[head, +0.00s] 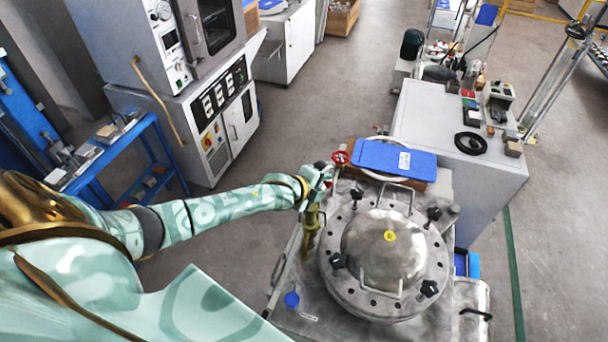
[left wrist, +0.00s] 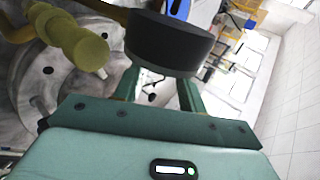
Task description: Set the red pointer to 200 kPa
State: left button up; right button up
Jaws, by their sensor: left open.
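My left gripper (head: 322,172) is at the left rear corner of the steel vessel (head: 385,250), beside a red handwheel (head: 341,158). In the left wrist view its two green fingers (left wrist: 160,78) are apart and reach up to a dark round housing (left wrist: 170,42), which looks like the gauge seen from its side. I cannot tell whether the fingers touch it. The dial face and the red pointer do not show in either view. Brass pipework (head: 311,222) stands below the gripper; it also shows in the left wrist view (left wrist: 65,35). My right gripper is out of view.
A blue binder (head: 395,158) lies on a box behind the vessel. Black clamp knobs (head: 434,213) and wire handles stand up from the lid. A grey cabinet (head: 455,150) is at the back right. The floor to the left of the vessel is open.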

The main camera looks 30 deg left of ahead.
pick_arm(q)
jog(key=p+v, duration=0.2)
jog(key=v, duration=1.2)
jog(key=shift+s+a, duration=0.1)
jog(key=shift+s, duration=0.05)
jog(key=a+f+n+y+b, duration=0.2)
jog(key=a+f+n, duration=0.5)
jog(key=f, duration=0.5)
jog(key=s+a+f+n+g+y+b, duration=0.1)
jog(key=s+a+f+n+g+b, duration=0.1)
jog(key=s+f, duration=0.45)
jog(key=s+a+f+n+g+b, duration=0.1)
jog(key=s+a+f+n+b, duration=0.15)
jog(key=f, duration=0.75)
jog(key=s+d+f+n+g+b, duration=0.1)
jog(key=s+d+f+g+b, duration=0.15)
jog(key=s+f, duration=0.65)
jog(key=s+d+f+n+g+b, duration=0.2)
jog(key=s+d+f+b, duration=0.1)
jog(key=s+f, duration=0.5)
jog(key=s+d+f+n+g+h+b, duration=0.1)
jog(key=s+d+f+b, duration=0.3)
jog(key=s+d+f, duration=0.5)
jog(key=s+d+g, duration=0.1)
jog(key=s+d, duration=0.1)
jog(key=s, duration=0.2)
jog(key=shift+d+b, duration=0.2)
jog(key=shift+b, duration=0.15)
